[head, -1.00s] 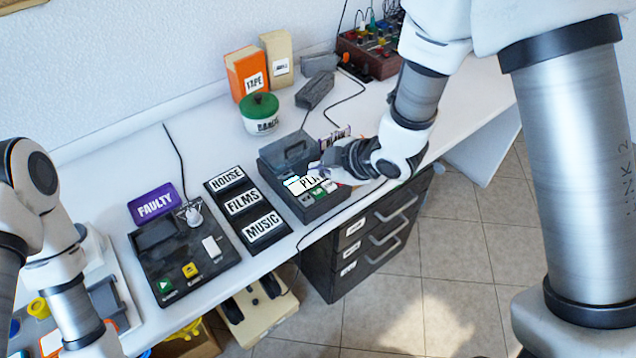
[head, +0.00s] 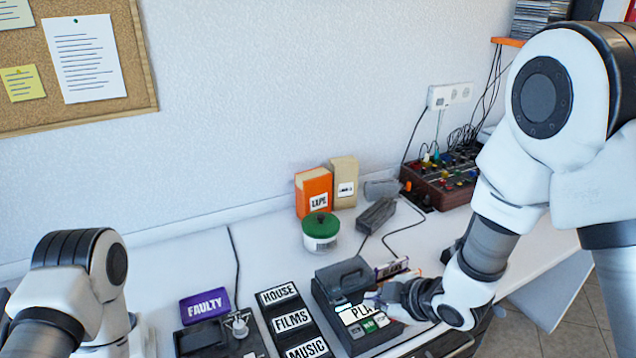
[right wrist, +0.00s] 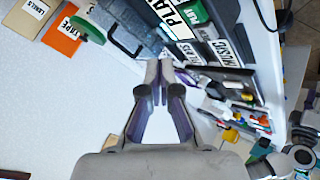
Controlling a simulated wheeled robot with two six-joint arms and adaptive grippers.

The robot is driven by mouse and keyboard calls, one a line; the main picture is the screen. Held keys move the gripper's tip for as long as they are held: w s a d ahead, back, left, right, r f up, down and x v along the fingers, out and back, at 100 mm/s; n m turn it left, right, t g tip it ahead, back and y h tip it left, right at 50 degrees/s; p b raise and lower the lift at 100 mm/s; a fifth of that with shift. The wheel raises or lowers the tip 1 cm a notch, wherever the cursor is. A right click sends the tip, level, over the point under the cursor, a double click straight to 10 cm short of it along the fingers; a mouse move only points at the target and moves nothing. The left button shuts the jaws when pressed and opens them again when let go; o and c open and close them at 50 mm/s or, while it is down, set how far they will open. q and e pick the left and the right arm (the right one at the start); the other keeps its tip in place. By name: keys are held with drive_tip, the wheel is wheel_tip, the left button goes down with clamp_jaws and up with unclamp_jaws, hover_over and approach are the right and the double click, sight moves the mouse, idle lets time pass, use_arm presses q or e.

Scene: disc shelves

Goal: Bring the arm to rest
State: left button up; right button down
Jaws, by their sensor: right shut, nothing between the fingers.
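My right arm comes in from the right in the head view. Its gripper (head: 378,300) is over the right edge of the dark player with the PLAY label (head: 360,312). In the right wrist view the right gripper's fingers (right wrist: 158,72) are together with nothing between them. The player also shows at the top of that view (right wrist: 172,18). I cannot tell whether the fingertips touch it. My left arm shows at the lower left of the head view, but its gripper is out of the picture.
HOUSE, FILMS and MUSIC trays (head: 291,319) stand left of the player. A purple FAULTY sign (head: 205,305) is further left. A green-lidded pot (head: 320,232), an orange TAPE box (head: 314,194) and a mixer (head: 440,180) stand behind. White table (head: 262,245) shows between them.

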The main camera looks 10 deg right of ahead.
drive_tip(key=s+f+m, duration=0.1)
drive_tip(key=f, duration=0.1)
drive_tip(key=s+d+f+m+g, duration=0.1)
drive_tip(key=f, duration=0.1)
drive_tip(key=s+d+f+m+h, duration=0.1)
drive_tip(key=s+f, duration=0.1)
drive_tip(key=shift+f+m+p, duration=0.3)
drive_tip(key=shift+f+p, duration=0.1)
use_arm(q)
wheel_tip(320, 180, up, 2)
drive_tip(key=shift+r+p, duration=0.25)
drive_tip(key=shift+p, duration=0.6)
use_arm(e)
drive_tip(key=s+d+f+m+g+h, duration=0.1)
drive_tip(key=s+d+f+m+g, duration=0.2)
drive_tip(key=s+f+m, duration=0.3)
drive_tip(key=s+d+f+m+g+h, duration=0.2)
drive_tip(key=s+f+m, duration=0.4)
drive_tip(key=s+f, duration=0.4)
drive_tip(key=s+d+g, duration=0.1)
drive_tip(key=s+d, duration=0.1)
drive_tip(key=s, duration=0.4)
drive_tip(key=shift+s+d+f+g+h, duration=0.2)
drive_tip(key=shift+d+g+h, duration=0.1)
drive_tip(key=shift+g, duration=0.1)
